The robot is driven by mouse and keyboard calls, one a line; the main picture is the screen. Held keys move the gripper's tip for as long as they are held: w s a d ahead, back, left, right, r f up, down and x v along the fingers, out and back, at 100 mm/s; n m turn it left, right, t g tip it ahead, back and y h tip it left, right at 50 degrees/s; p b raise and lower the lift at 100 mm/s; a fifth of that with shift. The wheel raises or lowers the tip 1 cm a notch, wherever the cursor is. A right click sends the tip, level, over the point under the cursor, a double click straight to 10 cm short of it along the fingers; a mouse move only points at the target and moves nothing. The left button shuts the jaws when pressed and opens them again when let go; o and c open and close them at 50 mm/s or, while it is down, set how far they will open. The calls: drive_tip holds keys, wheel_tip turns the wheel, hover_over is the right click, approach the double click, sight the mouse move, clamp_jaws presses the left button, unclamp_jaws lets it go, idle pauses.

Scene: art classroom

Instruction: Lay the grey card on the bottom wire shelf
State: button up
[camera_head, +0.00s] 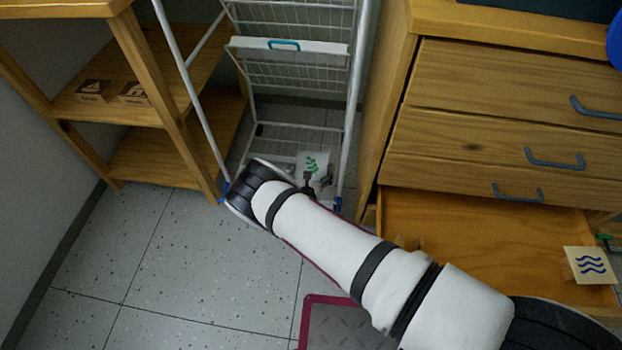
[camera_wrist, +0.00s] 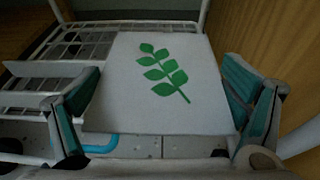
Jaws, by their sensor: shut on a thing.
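The grey card (camera_head: 313,164) with a green leaf sprig is at the foot of the white wire rack. It fills the middle of the wrist view (camera_wrist: 125,95), between the two fingers. My gripper (camera_head: 318,182) is shut on the card; the wrist view shows a finger at each side edge (camera_wrist: 160,112). The bottom wire shelf (camera_head: 290,135) is low in the rack; its white wires show behind and left of the card in the wrist view (camera_wrist: 40,92). The card overlaps the shelf in view; whether it touches the wires I cannot tell.
A wire tier with a teal handle (camera_head: 284,44) hangs above the bottom shelf. A wooden shelf unit (camera_head: 160,160) stands left, and a drawer cabinet (camera_head: 470,130) stands right with its lowest drawer open. A wave-patterned card (camera_head: 590,265) is at that drawer. Speckled floor is clear at left.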

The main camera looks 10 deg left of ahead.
drive_tip(key=shift+s+f+b, duration=0.1)
drive_tip(key=shift+f+b, duration=0.85)
drive_tip(key=shift+f, duration=0.8)
drive_tip(key=shift+f, duration=0.1)
drive_tip(key=shift+f, duration=0.1)
drive_tip(key=o, duration=0.6)
drive_tip(key=p+v, duration=0.5)
drive_tip(key=v, duration=0.7)
